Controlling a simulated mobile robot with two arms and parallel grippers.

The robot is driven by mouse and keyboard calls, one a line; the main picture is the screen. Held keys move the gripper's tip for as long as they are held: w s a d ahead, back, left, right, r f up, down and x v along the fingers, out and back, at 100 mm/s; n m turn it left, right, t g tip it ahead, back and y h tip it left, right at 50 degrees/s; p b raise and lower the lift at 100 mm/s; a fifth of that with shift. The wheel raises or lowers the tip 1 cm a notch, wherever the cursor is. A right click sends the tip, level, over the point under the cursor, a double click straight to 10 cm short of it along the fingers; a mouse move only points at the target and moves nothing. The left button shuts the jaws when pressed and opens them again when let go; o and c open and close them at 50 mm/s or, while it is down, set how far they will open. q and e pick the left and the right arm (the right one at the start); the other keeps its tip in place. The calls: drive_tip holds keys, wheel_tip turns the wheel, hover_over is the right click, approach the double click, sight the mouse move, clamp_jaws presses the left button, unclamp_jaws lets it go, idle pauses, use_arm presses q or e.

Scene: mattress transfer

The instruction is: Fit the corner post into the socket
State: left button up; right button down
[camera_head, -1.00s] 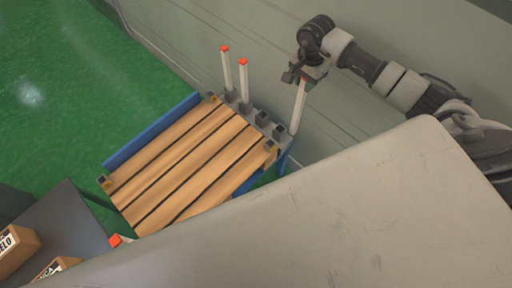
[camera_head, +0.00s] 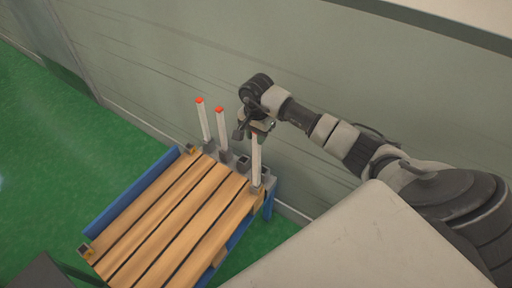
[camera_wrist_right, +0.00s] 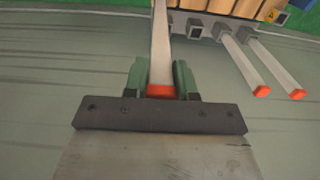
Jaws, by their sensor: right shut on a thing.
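My right gripper (camera_head: 262,130) is shut on the top of a white corner post (camera_head: 256,158). The wrist view shows the post's orange end (camera_wrist_right: 160,90) between the green fingers (camera_wrist_right: 160,80). The post stands about upright, its lower end at the right corner of the slatted wooden platform (camera_head: 175,215), by that corner's socket (camera_head: 260,192). I cannot tell whether it is inside, above or in front of the socket. The wrist view cuts off that end. Another corner socket (camera_head: 190,149) at the back left looks empty. My left gripper is not in view.
Two more orange-tipped posts (camera_head: 203,120) (camera_head: 221,130) stand in a grey holder behind the platform, which also has an empty holder socket (camera_head: 243,161). A grey wall (camera_head: 330,80) is close behind. Blue side rails (camera_head: 125,205) edge the platform. Green floor (camera_head: 40,150) is open at left.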

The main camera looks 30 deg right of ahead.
sight(256, 147)
wheel_tip(256, 147, down, 4)
drive_tip(key=shift+w+r+b, duration=0.1)
drive_tip(key=shift+b, duration=1)
drive_tip(key=c, duration=0.9)
unclamp_jaws()
drive_tip(key=shift+f, duration=0.2)
